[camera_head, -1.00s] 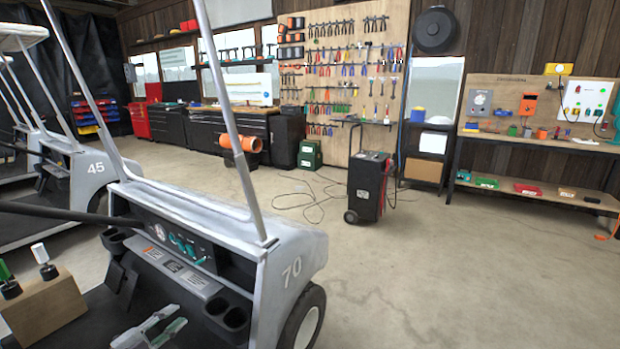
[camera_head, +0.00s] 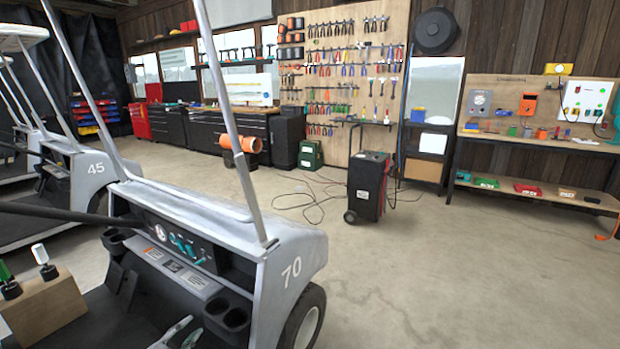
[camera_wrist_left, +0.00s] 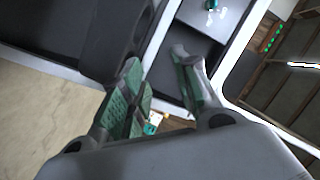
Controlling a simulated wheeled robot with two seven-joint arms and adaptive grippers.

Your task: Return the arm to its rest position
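My left gripper (camera_head: 181,336) shows only its grey and green fingertips at the bottom edge of the head view, low in front of the dashboard of cart 70 (camera_head: 292,258). In the left wrist view the two fingers of my left gripper (camera_wrist_left: 160,88) stand apart with nothing between them, so it is open and empty. My right gripper is in neither view.
A wooden block (camera_head: 49,310) with white- and green-topped pieces is at the lower left. Cart 70's roof posts rise close in front. A black wheeled machine (camera_head: 367,187) stands beyond. The concrete floor (camera_head: 440,270) at right is clear.

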